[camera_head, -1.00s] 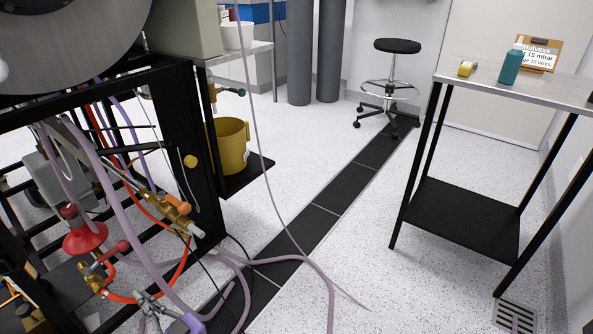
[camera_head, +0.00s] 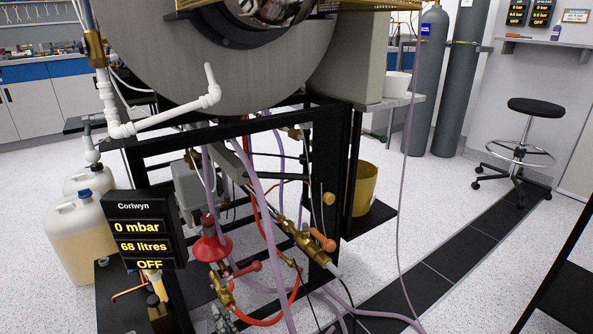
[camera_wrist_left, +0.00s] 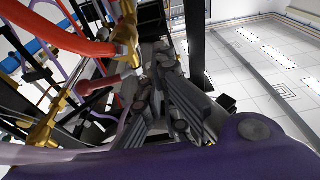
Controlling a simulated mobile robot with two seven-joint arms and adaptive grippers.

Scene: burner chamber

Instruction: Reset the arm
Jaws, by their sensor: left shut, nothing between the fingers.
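My left gripper (camera_head: 222,320) shows at the bottom edge of the head view, small and partly cut off, below the brass valve fittings (camera_head: 222,285) and the red cone-shaped part (camera_head: 211,244). In the left wrist view my left gripper (camera_wrist_left: 168,82) has its grey fingers together, with nothing seen between them. A brass fitting (camera_wrist_left: 125,35) and a red handle (camera_wrist_left: 70,40) show to the left of the fingers there. I cannot tell from the picture whether the fingers touch them. My right gripper is in neither view.
A black frame (camera_head: 335,190) carries a large grey drum (camera_head: 240,75) with hoses around it. A display panel (camera_head: 145,232) reads 0 mbar, 68 litres, OFF. Jugs (camera_head: 75,240) stand at left, a yellow bucket (camera_head: 363,190) and stool (camera_head: 535,108) to the right. White floor (camera_head: 430,210) is clear.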

